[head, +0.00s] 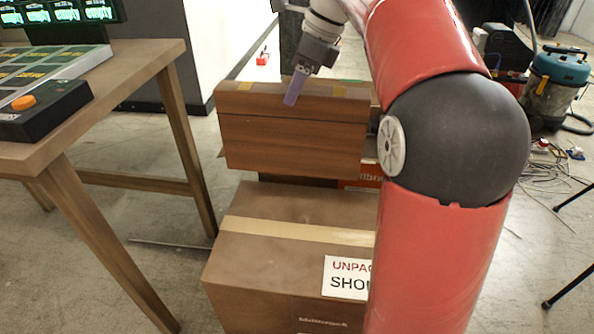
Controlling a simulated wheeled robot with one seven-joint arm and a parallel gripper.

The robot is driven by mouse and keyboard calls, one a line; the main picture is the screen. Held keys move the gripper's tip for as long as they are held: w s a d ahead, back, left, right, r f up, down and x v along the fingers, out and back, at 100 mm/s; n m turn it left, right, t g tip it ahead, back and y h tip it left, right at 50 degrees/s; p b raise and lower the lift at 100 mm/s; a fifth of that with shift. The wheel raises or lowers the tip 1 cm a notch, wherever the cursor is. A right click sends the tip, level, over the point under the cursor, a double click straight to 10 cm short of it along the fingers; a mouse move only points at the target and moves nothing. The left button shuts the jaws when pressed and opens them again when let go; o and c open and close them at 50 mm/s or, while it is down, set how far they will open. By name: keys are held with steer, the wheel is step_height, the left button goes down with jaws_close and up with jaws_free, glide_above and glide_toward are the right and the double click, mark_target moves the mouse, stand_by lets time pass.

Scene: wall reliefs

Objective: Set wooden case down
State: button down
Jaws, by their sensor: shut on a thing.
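The wooden case (292,140) is a reddish-brown box with a lid seam and small yellowish patches along its top edge. It shows in the middle of the head view, above and behind a cardboard box. My gripper (294,88) comes down from above at the case's top edge, a purple finger lying against its upper front. It is shut on the case. My red and black arm hides the case's right end. I cannot tell whether the case's underside touches anything below it.
A taped cardboard box (260,274) with a white label stands on the floor in front. More boxes (362,176) are partly hidden behind the case. A wooden table (120,70) with a control panel is at left. A teal vacuum (557,78) and cables lie at right.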

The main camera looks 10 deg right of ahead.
mark_target(296, 152)
step_height(296, 152, down, 16)
steer(key=b, duration=0.3)
stand_by(0.4)
steer(key=c, duration=0.7)
jaws_free()
steer(key=shift+f, duration=0.15)
